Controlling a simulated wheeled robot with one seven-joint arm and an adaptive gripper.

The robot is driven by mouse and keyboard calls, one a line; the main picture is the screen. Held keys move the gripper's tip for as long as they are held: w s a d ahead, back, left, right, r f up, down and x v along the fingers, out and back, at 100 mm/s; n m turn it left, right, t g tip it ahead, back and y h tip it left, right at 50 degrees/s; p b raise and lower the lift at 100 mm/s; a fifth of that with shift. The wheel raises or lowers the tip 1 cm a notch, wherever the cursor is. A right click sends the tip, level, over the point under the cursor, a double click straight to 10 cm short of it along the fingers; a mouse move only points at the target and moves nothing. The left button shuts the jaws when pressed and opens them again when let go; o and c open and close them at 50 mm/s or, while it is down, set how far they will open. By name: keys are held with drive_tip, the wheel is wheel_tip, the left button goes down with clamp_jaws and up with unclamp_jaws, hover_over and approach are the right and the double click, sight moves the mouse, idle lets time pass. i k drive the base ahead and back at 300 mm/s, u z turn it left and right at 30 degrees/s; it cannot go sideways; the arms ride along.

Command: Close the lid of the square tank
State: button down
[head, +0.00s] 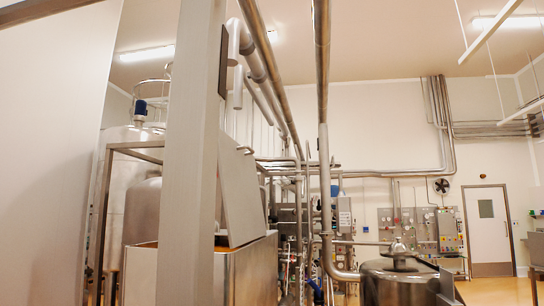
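The square tank (252,270) is a box of brushed steel at the lower left of centre in the head view. Its lid (240,190) is a flat grey panel that stands raised and tilted above the tank, so the top is open. A strip of orange-brown shows at the rim below the lid. A pale upright post hides part of the tank, and the frame's bottom edge cuts off its lower part. My gripper is not in view.
The pale post (190,160) stands close in front. A round steel vessel (398,284) stands at the lower right. Pipes (324,180) run overhead and down behind the tank. A white door (487,225) is at the far right, with some open floor before it.

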sight(245, 219)
drive_tip(key=z, duration=1.8)
drive_tip(key=i, duration=0.8)
drive_tip(key=u, duration=1.4)
